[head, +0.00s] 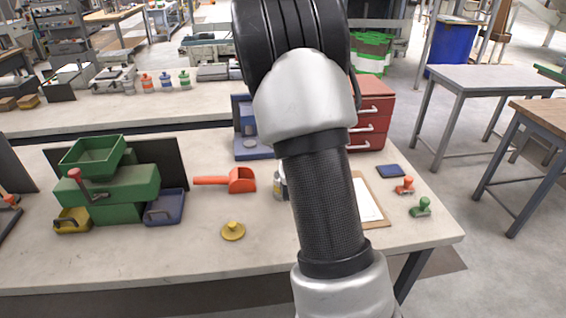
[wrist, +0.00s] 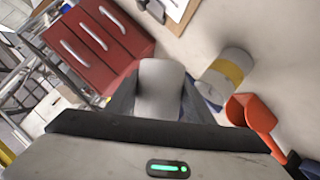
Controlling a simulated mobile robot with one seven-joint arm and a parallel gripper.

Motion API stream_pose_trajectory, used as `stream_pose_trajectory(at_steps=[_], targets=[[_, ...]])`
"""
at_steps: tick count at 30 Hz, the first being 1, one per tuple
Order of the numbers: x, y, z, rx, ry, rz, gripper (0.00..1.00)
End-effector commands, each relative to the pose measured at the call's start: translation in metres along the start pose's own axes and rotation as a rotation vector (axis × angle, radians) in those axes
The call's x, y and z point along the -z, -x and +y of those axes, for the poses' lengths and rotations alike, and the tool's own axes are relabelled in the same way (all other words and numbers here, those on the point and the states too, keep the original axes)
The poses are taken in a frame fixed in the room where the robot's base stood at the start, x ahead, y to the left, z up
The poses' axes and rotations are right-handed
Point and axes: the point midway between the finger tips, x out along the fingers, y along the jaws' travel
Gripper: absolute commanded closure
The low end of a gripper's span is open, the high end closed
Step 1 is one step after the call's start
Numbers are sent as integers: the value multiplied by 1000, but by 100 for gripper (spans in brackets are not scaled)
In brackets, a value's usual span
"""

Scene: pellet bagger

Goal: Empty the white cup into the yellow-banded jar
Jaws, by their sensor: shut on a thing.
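The white cup (wrist: 160,85) is between the dark fingers of my gripper (wrist: 158,102) in the wrist view, and the gripper is shut on it. I cannot see into the cup or tell its tilt. The yellow-banded jar (wrist: 228,74), pale with a yellow band around its middle, stands on the bench to the right of the cup in this view, apart from it. The inside of the jar is not visible. In the head view only a sliver of the jar (head: 280,187) shows beside my arm, which hides the gripper and cup.
A red scoop (head: 241,181) lies left of the jar. Red drawers (head: 372,115) and a blue stand (head: 248,145) are behind. A clipboard (head: 368,205) and stamps (head: 420,207) lie right. A green hopper machine (head: 110,185) stands left. A yellow knobbed disc (head: 233,231) lies near the front.

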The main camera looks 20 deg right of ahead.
Motion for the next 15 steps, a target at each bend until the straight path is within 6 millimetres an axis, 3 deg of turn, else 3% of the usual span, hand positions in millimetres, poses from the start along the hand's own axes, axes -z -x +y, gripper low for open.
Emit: stream_pose_trajectory(at_steps=[9, 15], targets=[[12, 6, 3, -57, 145, -42, 77], [4, 2, -1, -94, 234, -68, 77]])
